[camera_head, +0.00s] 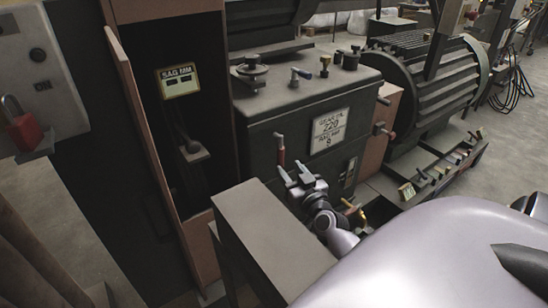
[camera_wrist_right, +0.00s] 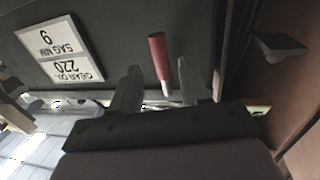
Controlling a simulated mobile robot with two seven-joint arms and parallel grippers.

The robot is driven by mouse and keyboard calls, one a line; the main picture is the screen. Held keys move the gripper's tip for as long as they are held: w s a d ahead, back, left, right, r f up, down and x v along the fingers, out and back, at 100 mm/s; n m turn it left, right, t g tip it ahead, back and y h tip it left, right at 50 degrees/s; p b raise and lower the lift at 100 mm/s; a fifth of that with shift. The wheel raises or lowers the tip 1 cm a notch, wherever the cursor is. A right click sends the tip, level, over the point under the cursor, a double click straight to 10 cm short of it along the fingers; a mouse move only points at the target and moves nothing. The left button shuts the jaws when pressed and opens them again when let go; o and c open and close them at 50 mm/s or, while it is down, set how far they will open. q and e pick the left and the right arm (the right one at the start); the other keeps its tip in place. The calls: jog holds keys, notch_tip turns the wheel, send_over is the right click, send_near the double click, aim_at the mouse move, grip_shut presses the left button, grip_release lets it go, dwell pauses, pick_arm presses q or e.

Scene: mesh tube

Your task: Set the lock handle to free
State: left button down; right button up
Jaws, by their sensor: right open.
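A short lever with a red grip (camera_head: 281,148), which I take to be the lock handle, stands on the front of the dark green gearbox housing, left of the white label. In the right wrist view the red grip (camera_wrist_right: 157,56) with its pale metal end shows between and beyond my two fingers. My right gripper (camera_head: 294,173) is open just below the lever in the head view; the fingers (camera_wrist_right: 158,75) lie either side of it in the wrist view. I cannot tell whether they touch it. My left gripper is not in view.
The gearbox housing (camera_head: 265,106) carries a white label (camera_head: 331,130). A tall open cabinet (camera_head: 128,110) stands to the left, with a red padlock (camera_head: 22,125) beyond it. A ribbed motor (camera_head: 433,88) stands at right.

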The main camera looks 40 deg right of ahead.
aim_at(282, 160)
jog(key=shift+b+x, duration=0.55)
jog(key=shift+x, duration=2.75)
grip_shut()
